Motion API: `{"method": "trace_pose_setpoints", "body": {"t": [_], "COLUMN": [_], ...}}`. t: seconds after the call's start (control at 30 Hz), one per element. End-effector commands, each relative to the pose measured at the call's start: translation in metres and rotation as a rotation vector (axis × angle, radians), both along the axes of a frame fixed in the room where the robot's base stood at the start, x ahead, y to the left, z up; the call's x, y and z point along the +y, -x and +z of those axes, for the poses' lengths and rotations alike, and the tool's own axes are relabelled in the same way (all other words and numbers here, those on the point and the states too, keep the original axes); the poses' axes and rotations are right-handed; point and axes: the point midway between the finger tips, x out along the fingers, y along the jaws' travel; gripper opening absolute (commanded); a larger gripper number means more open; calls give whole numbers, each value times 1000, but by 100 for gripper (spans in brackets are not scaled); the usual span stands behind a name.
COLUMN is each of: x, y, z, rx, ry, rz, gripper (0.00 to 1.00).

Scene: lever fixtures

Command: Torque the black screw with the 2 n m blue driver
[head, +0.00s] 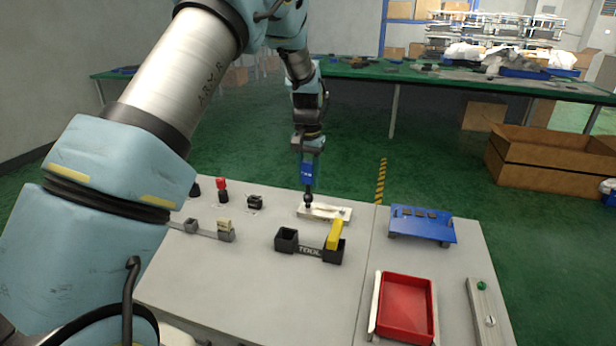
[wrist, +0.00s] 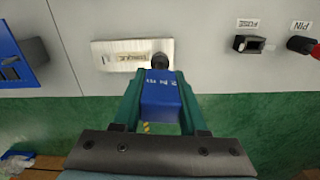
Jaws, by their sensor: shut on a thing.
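My gripper (head: 308,150) is shut on the blue driver (head: 307,173), which hangs upright, tip down. In the wrist view the blue driver (wrist: 160,100) sits between the green fingers of my gripper (wrist: 158,88), with white lettering on its face. The driver's dark lower end is over the left part of the pale metal plate (head: 328,212), which also shows in the wrist view (wrist: 122,50) with a label. A black round part (wrist: 160,60) shows at the plate's edge there. I cannot tell the black screw apart from the driver's end, or whether they touch.
A TEKX holder (head: 308,250) with a yellow driver (head: 333,236) stands in front of the plate. A blue fixture (head: 422,224) and a red tray (head: 405,308) are to the right. A red-topped part (head: 221,187) and a dark socket (head: 255,202) are left.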

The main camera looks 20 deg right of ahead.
Motion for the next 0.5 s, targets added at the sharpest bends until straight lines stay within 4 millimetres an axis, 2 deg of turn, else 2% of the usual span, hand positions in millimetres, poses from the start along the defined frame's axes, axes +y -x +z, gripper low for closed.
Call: {"method": "trace_pose_setpoints", "body": {"t": [0.5], "x": [0], "y": [0], "z": [-16], "rx": [-1], "ry": [1], "rz": [0], "gripper": [0]}}
